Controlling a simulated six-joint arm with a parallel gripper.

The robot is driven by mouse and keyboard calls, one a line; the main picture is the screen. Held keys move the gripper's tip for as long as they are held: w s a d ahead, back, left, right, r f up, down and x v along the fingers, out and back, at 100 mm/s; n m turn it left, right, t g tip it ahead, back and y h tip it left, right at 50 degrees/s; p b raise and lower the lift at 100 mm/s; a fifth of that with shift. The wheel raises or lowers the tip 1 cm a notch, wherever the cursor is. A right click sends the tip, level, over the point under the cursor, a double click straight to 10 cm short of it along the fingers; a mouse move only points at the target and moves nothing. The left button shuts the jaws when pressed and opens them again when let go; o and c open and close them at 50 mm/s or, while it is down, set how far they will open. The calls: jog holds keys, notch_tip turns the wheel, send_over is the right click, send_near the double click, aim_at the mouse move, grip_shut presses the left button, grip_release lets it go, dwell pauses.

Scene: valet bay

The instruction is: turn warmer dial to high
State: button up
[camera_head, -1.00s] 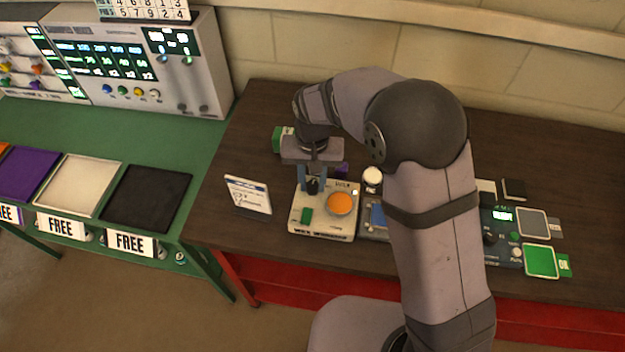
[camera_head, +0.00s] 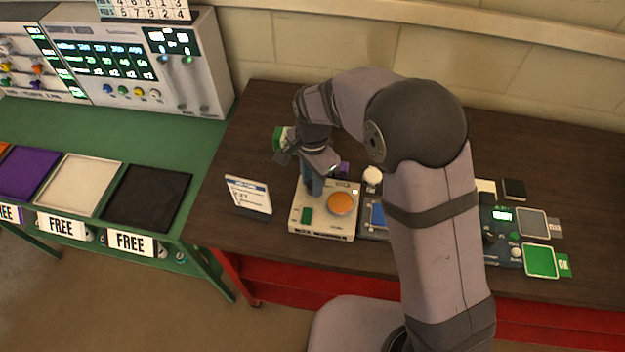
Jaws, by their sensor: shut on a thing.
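The wax warmer (camera_head: 325,222) is a cream box on the dark wooden table, with a green patch (camera_head: 306,215) at its front left and a round orange disc (camera_head: 340,203) at its right. My gripper (camera_head: 314,190) points down at the back left of the warmer's top. Its fingers are shut on the small dark dial there, and they hide the dial now. The dial's setting cannot be read.
A white card (camera_head: 248,196) stands left of the warmer. A white round knob (camera_head: 372,176) and a blue pad (camera_head: 378,215) are at its right, partly behind my arm. Grey (camera_head: 532,223) and green (camera_head: 541,261) pads lie farther right. A green bench stands at the left.

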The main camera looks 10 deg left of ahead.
jog(key=shift+w+m, duration=0.1)
jog(key=shift+m, duration=0.4)
jog(key=o, duration=1)
jog(key=shift+o, duration=0.2)
jog(key=shift+r, duration=0.15)
jog(key=shift+r+b, duration=1.15)
jog(key=shift+r, duration=2.4)
